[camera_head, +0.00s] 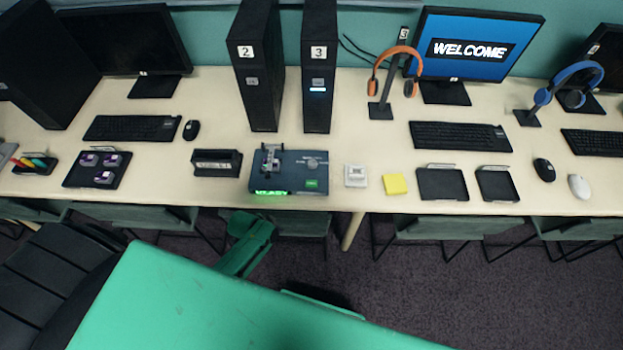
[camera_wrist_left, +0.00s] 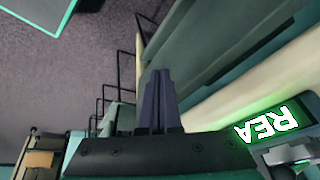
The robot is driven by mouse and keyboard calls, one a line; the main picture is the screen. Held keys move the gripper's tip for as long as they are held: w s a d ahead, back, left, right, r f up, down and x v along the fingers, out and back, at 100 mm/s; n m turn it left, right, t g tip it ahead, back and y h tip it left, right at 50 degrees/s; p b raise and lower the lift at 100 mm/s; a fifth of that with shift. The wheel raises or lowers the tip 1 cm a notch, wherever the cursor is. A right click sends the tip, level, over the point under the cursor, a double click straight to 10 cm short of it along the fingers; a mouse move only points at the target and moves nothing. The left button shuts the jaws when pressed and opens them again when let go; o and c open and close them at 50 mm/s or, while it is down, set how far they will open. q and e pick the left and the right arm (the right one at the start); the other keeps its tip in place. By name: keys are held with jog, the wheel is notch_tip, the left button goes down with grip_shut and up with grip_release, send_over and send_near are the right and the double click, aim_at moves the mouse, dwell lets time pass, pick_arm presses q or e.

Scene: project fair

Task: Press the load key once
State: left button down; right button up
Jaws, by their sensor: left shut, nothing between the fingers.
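A dark blue device (camera_head: 292,172) stands near the table's front edge in the middle. It has a lit green display (camera_head: 271,192), a green key (camera_head: 310,184) whose label is too small to read, a round grey knob and a metal fixture. The wrist view shows part of the display (camera_wrist_left: 270,125) reading "REA". My left gripper (camera_head: 259,222) is just in front of the table edge, below the device and apart from it. Its dark fingers (camera_wrist_left: 158,92) are shut and empty. My right gripper is not in view.
A dark holder (camera_head: 217,172) is left of the device; a small white block (camera_head: 355,176) and a yellow pad (camera_head: 395,184) are right of it. Towers 2 (camera_head: 258,85) and 3 (camera_head: 318,85) stand behind. Stools are under the table edge.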

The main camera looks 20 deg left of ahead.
aim_at(308, 185)
pick_arm(q)
jog(key=w+d+r+m, duration=0.1)
jog(key=w+r, duration=0.1)
jog(key=r, duration=0.2)
jog(key=w+d+r+m+t+h+p, duration=0.1)
jog(key=w+r, duration=0.2)
jog(key=r, duration=0.1)
jog(key=w+d+r+m+p, duration=0.1)
jog(key=w+r, duration=0.2)
jog(key=r, duration=0.1)
jog(key=shift+w+d+r+m+h, duration=0.2)
jog(key=shift+r+m+h, duration=0.05)
jog(key=shift+m+h, duration=0.15)
jog(key=w+d+r+m+t+h+p, duration=0.1)
jog(key=w+d+r+m+t+h, duration=0.1)
jog(key=w+r+m, duration=0.3)
notch_tip(308, 185, up, 4)
jog(key=shift+w+d+f+p, duration=0.15)
jog(key=shift+w+d+p, duration=0.3)
jog(key=shift+w, duration=0.4)
jog(key=shift+f, duration=0.15)
notch_tip(308, 185, down, 9)
jog(key=b, duration=0.8)
jog(key=shift+r, duration=0.2)
jog(key=shift+f+b, duration=0.4)
